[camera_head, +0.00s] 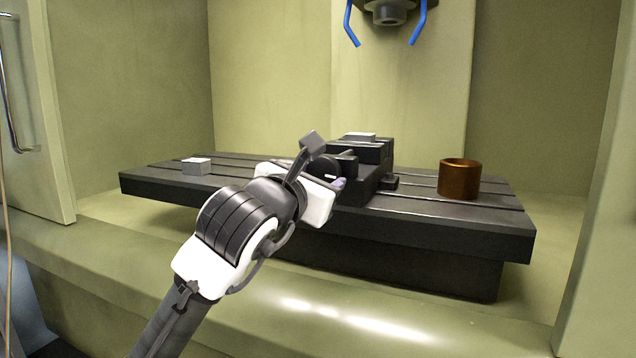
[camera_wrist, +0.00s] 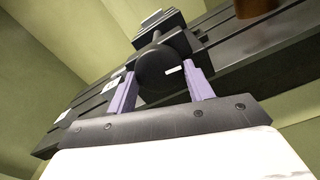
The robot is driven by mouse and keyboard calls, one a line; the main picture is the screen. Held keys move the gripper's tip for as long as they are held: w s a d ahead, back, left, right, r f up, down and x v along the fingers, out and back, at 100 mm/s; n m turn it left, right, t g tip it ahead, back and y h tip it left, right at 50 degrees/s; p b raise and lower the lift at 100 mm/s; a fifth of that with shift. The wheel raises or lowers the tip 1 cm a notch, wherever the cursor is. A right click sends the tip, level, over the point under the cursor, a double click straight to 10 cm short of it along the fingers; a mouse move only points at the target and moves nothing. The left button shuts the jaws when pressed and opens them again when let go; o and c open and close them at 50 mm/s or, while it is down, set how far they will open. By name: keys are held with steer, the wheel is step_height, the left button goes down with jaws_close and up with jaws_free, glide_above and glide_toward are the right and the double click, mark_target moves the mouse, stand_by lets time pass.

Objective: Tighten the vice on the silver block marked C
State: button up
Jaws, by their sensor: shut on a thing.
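The dark vice (camera_head: 370,155) stands on the machine table. A silver block (camera_head: 360,136) sits at the top of its jaws and also shows in the wrist view (camera_wrist: 152,17); I cannot read any letter on it. The vice's round dark handle (camera_wrist: 158,68), with a white mark on its face, is at the front. My gripper (camera_wrist: 163,80) is shut on the handle, with one purple finger on each side. In the head view my gripper (camera_head: 332,177) partly hides the handle and the vice's front.
A second silver block (camera_head: 196,166) lies on the left of the slotted table (camera_head: 430,208). Another pale block (camera_wrist: 112,84) lies nearer the vice, mostly hidden in the head view. A copper-brown cylinder (camera_head: 459,178) stands at right. The spindle (camera_head: 388,12) with blue hoses hangs above.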

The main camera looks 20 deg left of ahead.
steer(key=shift+a+r+m+p, duration=0.1)
steer(key=shift+r+m+p, duration=0.05)
steer(key=shift+m+p, duration=0.4)
steer(key=shift+a+r+m+p, duration=0.1)
steer(key=shift+m+p, duration=0.2)
steer(key=shift+m, duration=0.35)
steer(key=m+p, duration=0.3)
steer(key=p, duration=0.1)
steer(key=shift+r+p, duration=0.15)
steer(key=shift+p, duration=0.2)
steer(key=m+p, duration=0.2)
steer(key=m, duration=0.1)
steer(key=shift+d, duration=0.1)
steer(key=shift+f+m+p, duration=0.25)
steer(key=shift+m+p, duration=0.55)
steer(key=shift+m, duration=1)
steer(key=o, duration=1)
steer(key=shift+c, duration=0.2)
